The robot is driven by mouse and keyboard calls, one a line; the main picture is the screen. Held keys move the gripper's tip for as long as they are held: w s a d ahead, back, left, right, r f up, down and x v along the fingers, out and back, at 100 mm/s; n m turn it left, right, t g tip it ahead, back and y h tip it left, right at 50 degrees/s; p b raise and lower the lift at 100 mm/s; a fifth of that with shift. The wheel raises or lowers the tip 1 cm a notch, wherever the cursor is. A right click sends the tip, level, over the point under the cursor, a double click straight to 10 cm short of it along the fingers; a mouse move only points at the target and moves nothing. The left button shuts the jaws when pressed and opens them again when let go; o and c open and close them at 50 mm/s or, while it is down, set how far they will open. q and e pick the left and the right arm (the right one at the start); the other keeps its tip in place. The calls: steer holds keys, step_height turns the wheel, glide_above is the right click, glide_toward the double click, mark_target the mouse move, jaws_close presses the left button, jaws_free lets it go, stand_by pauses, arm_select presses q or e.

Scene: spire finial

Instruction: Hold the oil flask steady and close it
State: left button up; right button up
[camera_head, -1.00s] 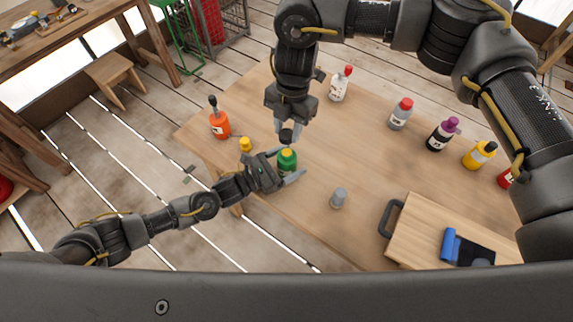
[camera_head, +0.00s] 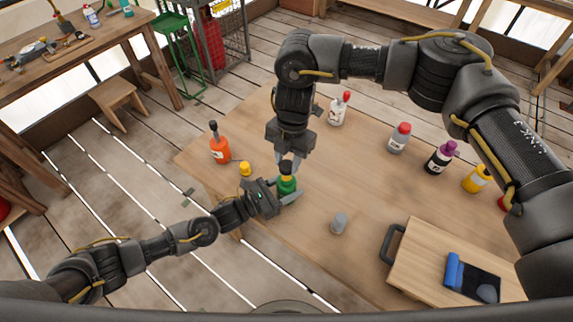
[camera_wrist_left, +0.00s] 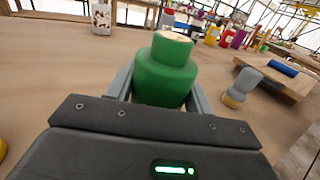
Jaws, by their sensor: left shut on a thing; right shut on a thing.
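The green oil flask (camera_head: 287,185) stands near the table's left front edge. My left gripper (camera_head: 280,197) is shut around its body. In the left wrist view the flask (camera_wrist_left: 166,75) is upright between the fingers, and its neck shows a pale top with no cap on it. My right gripper (camera_head: 291,162) is above the flask, pointing down, shut on a small dark cap (camera_head: 286,166). In the head view the cap overlaps the top of the neck. The left wrist view does not show the cap, so contact cannot be confirmed.
An orange bottle (camera_head: 219,150) and a small yellow piece (camera_head: 245,168) stand left of the flask. A grey piece (camera_head: 339,222) stands to its right. Several bottles, including a white one (camera_head: 338,110), line the far side. A wooden board with a handle (camera_head: 420,255) lies at right.

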mark_target(287, 177)
steer(key=shift+w+f, duration=0.1)
steer(key=shift+f, duration=1.05)
steer(key=shift+f, duration=0.1)
steer(key=shift+f, duration=0.8)
steer(key=shift+f, duration=0.5)
